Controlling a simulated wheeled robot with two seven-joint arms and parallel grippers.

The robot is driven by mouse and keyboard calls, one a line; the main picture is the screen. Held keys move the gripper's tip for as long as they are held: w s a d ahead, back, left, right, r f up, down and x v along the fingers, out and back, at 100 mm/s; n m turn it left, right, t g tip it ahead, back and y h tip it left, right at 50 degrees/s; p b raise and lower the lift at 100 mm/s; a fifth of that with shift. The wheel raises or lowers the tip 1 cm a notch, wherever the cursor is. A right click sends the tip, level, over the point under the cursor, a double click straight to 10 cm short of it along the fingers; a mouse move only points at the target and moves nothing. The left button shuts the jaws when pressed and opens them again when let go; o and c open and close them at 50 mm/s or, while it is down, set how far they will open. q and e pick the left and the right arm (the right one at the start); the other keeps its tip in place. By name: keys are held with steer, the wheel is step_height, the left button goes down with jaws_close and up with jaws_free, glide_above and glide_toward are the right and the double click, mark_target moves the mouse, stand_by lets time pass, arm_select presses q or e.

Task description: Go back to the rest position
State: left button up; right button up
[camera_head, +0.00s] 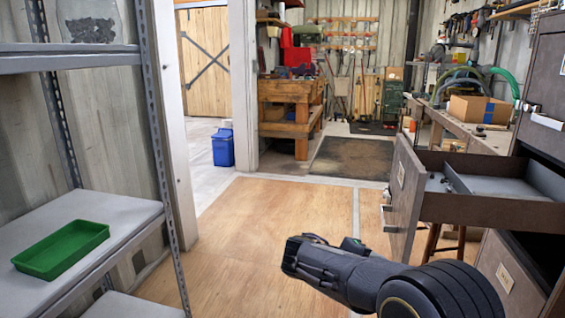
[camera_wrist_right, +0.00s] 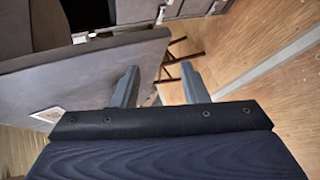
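My right arm comes in from the lower right in the head view. Its gripper (camera_head: 298,262) is out over the wooden floor, to the left of the open drawer (camera_head: 402,186). In the right wrist view my right gripper (camera_wrist_right: 160,82) has its two fingers apart with nothing held between them. The grey drawer front (camera_wrist_right: 95,85) fills much of the left of that view, close to the left finger; I cannot tell if they touch. The drawer stands pulled out of the dark cabinet (camera_head: 550,70). My left gripper is not in view.
A green tray (camera_head: 62,250) lies on the left shelf (camera_head: 110,215). A blue bin (camera_head: 223,148) stands by the doorway. A cardboard box (camera_head: 478,109) sits on the right workbench. The wooden floor (camera_head: 265,215) in the middle is clear.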

steer(key=s+d+f+m+g+y, duration=0.15)
steer(key=s+d+y, duration=0.3)
steer(key=s, duration=0.45)
steer(key=s+d+f+m+g+y, duration=0.1)
steer(key=s+d+f+g+y, duration=0.15)
steer(key=s+y, duration=0.4)
steer(key=s+a+m+t+y, duration=0.2)
steer(key=s+a+t, duration=0.1)
steer(key=s, duration=0.6)
steer(key=s+a+m+t+y, duration=0.2)
steer(key=s+a+y, duration=0.15)
steer(key=s, duration=0.55)
step_height(320, 180, up, 31)
steer(key=p, duration=3.1)
steer(key=shift+a+r+h, duration=0.15)
steer(key=shift+a+h, duration=0.15)
steer(key=shift+h, duration=0.05)
